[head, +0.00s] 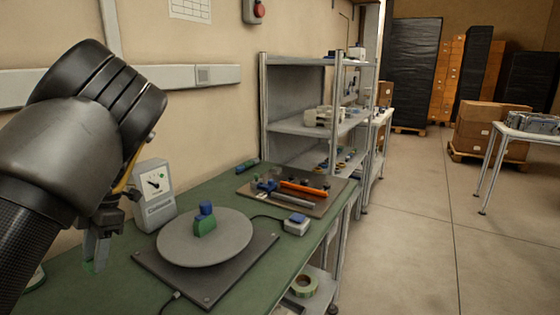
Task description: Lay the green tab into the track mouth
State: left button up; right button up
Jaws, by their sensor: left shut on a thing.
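My left gripper (95,258) hangs at the lower left, pointing down above the green bench. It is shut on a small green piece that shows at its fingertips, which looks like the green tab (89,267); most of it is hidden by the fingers. To the right, apart from the gripper, a round grey turntable (225,248) carries a green block (204,227) with a blue piece (206,208) on top. A brown board (325,202) behind it holds an orange bar (303,189) and blue and grey parts. I cannot tell which part is the track mouth. My right gripper is out of view.
A grey dial meter (154,196) stands behind the turntable, near the gripper. A small grey box with a blue top (297,225) and cable sits right of the turntable. A reel edge (36,279) shows at far left. Shelving (315,127) stands beyond the bench.

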aim_at(108, 305)
pick_arm(q)
notch_tip(108, 305, down, 11)
jog(key=v, duration=0.8)
jog(key=shift+w+d, duration=0.2)
jog(key=shift+c, duration=0.4)
jog(key=v, duration=0.3)
jog(key=shift+s, duration=0.1)
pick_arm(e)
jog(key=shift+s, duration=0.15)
pick_arm(q)
jog(key=shift+a+f, duration=0.1)
